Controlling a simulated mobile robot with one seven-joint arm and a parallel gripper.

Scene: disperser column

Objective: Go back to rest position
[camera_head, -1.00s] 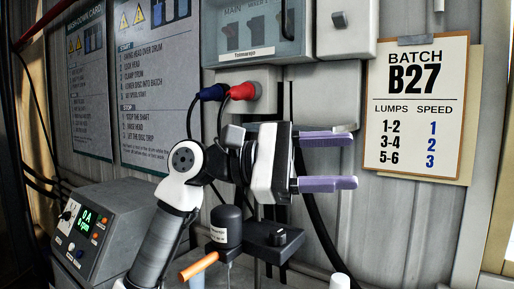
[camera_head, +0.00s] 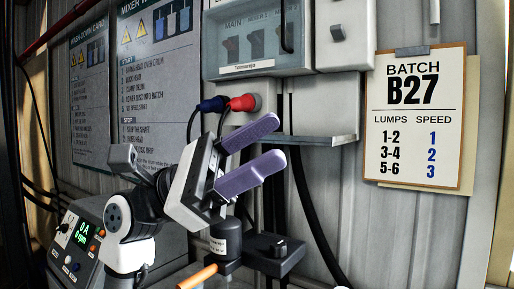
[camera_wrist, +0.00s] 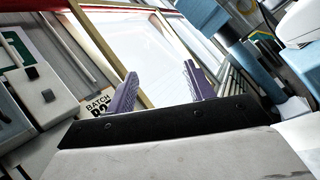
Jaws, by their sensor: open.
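My gripper (camera_head: 257,155) is in the middle of the head view, with its two purple fingers apart and nothing between them. It points up and to the right, in front of the wall below the switch box. In the wrist view my gripper (camera_wrist: 158,90) also shows open and empty, tilted toward a bright window (camera_wrist: 150,60). My white and grey arm comes up from the lower left of the head view.
A blue plug (camera_head: 213,105) and a red plug (camera_head: 243,102) are on the wall behind my gripper, near a small metal shelf (camera_head: 320,138). A control box (camera_head: 75,240) stands lower left. A black-topped device (camera_head: 275,250) is below. A batch card (camera_head: 418,115) hangs right.

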